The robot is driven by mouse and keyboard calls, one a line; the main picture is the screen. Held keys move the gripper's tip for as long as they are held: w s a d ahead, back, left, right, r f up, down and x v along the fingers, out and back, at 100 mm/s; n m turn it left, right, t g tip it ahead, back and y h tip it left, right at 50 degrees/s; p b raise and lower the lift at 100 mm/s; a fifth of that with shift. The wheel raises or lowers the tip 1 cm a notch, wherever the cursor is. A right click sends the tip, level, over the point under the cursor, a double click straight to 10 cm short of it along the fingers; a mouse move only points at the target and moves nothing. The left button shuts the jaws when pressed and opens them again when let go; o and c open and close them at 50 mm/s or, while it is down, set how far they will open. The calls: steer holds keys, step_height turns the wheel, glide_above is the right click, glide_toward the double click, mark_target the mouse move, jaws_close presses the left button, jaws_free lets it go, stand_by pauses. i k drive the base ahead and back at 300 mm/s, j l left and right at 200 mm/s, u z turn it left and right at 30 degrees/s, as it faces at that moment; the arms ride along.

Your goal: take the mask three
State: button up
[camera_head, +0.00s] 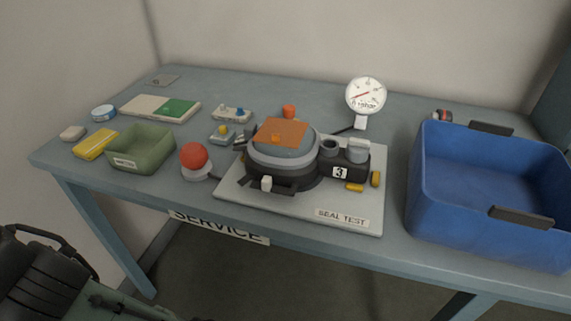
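The mask marked 3 (285,176) sits on a pale plate (325,220) labelled SEAL TEST, in the middle of the table. It has a black body with a grey rounded upper part. A black block with the white "3" label (340,172) sticks out on its right side. An orange-brown square piece (280,131) lies over its top and hides part of it. I cannot make out my gripper in this view.
A deep blue crate (480,225) stands at the right table end. A round gauge (365,97) stands behind the plate. A red ball-topped item (194,158) and a green tray (142,150) are to the left. A dark ribbed object (35,280) shows low at left.

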mark_target(290, 170)
steer(key=k+j+z, duration=0.15)
steer(key=k, duration=0.35)
steer(key=z, duration=0.45)
steer(key=j+z, duration=0.15)
steer(key=z, duration=0.35)
steer(key=j+z, duration=0.1)
steer(key=z, duration=0.35)
steer(key=j, duration=0.3)
steer(key=i+j+z, duration=0.1)
steer(key=j, duration=0.2)
